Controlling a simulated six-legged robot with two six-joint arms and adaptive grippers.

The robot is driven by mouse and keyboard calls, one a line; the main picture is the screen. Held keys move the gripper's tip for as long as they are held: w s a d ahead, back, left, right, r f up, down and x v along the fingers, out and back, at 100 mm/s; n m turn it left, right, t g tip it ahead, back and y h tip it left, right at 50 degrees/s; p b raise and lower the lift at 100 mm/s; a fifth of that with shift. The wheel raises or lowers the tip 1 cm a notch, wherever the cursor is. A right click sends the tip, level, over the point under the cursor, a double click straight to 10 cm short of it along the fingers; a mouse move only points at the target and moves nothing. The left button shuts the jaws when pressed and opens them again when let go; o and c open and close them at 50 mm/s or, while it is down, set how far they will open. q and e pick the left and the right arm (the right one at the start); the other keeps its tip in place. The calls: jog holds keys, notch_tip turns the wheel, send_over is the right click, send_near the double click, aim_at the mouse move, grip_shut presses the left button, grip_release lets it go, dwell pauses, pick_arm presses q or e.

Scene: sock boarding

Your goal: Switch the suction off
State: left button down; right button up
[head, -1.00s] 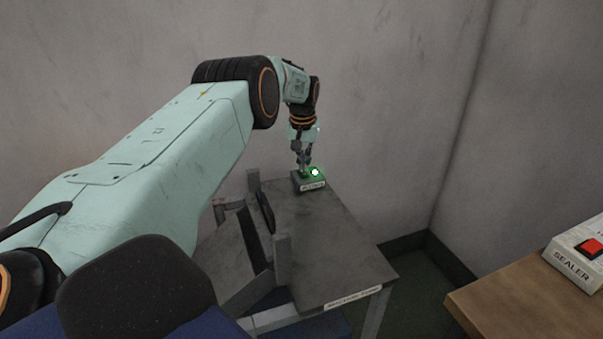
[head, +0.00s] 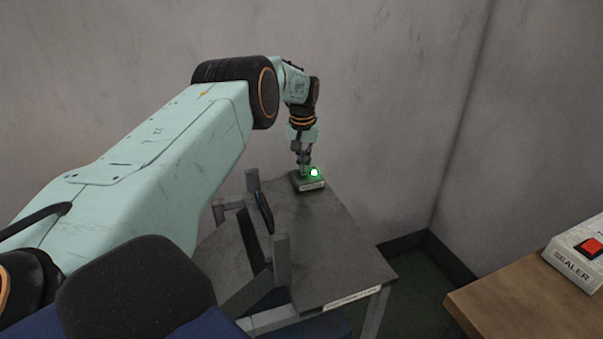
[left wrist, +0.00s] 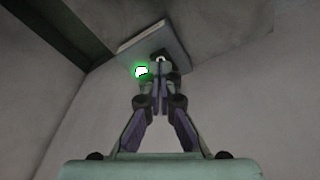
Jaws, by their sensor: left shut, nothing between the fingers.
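A small dark switch box (head: 311,186) with a pale label stands at the far end of the grey metal table (head: 340,250). A green lamp (head: 314,173) glows on top of it. My left gripper (head: 304,170) is shut and empty, pointing down at the box just left of the lamp. In the left wrist view the closed fingertips (left wrist: 160,68) are at the box (left wrist: 155,42), beside the glowing lamp (left wrist: 141,71). The part under the fingertips is mostly hidden, and I cannot tell whether they touch it. My right gripper is not in view.
Metal uprights and a dark slot (head: 281,260) stand along the table's left side. A label runs along its front edge. A wooden table (head: 520,300) at right holds a sealer (head: 580,260) with a red switch. Walls stand close behind.

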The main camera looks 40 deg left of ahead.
aim_at(304, 175)
pick_arm(q)
jog(key=shift+f+b, duration=0.6)
jog(key=shift+f, duration=0.35)
dwell(0.6)
jog(key=shift+r, duration=0.15)
jog(key=shift+r+p, duration=2.95)
jog(key=shift+r, duration=0.45)
